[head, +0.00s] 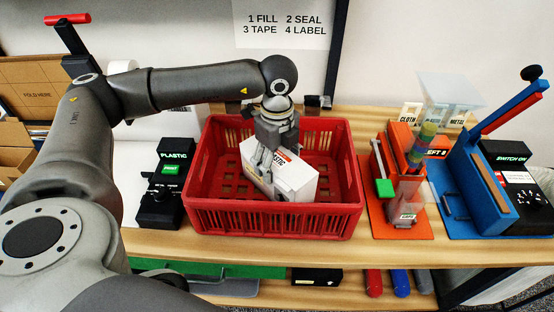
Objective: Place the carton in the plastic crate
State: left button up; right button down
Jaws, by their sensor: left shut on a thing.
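The white carton (296,181) is inside the red plastic crate (275,220), near its middle. It is tilted, and a label reading "STIC" shows on its top. My left gripper (262,168) reaches down into the crate from above and is shut on the carton at its left side. The gripper hides part of the carton, and the crate's front wall is close to the carton's lower edge. I cannot tell whether the carton touches the crate floor. My right gripper is not in view.
A black label printer marked "PLASTIC" (170,180) stands left of the crate. An orange tape station (400,225) and a blue lever press (480,190) stand to its right. The wooden table (270,248) has a bare strip along the front.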

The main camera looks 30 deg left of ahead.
pick_arm(q)
jog(key=shift+f, duration=0.1)
jog(key=o, duration=1.4)
jog(key=shift+r, duration=0.3)
notch_tip(320, 180, up, 11)
jog(key=shift+f+b, duration=0.2)
jog(key=shift+b, duration=0.8)
jog(key=shift+r, duration=0.6)
